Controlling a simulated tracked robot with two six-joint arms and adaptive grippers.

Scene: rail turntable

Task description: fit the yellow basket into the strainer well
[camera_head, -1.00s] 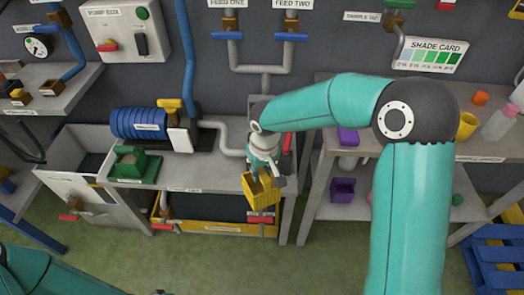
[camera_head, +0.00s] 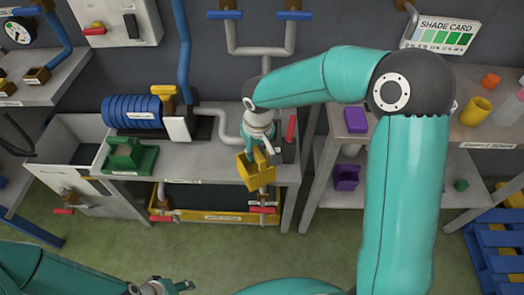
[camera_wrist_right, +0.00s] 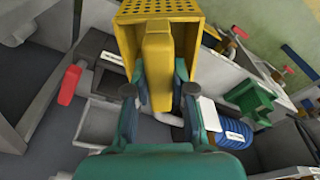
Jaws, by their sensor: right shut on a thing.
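The yellow basket (camera_head: 256,174) hangs from my right gripper (camera_head: 262,150) over the front right part of the grey bench. In the right wrist view the basket (camera_wrist_right: 165,14) shows its perforated wall, and my right gripper (camera_wrist_right: 160,92) is shut on its upright yellow tab. A dark fitting (camera_head: 288,152) with a red lever stands just behind and right of the basket. I cannot tell for certain whether it is the strainer well. My left gripper (camera_head: 168,287) is at the bottom edge, far from the basket; its finger opening is unclear.
A green block-shaped fixture (camera_head: 130,156), a blue ribbed cylinder (camera_head: 131,112) and a grey pipe (camera_head: 222,128) occupy the bench (camera_head: 205,160). A yellow-edged trough (camera_head: 215,217) lies below. A shelf to the right holds purple bins (camera_head: 346,177). Green floor is clear in front.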

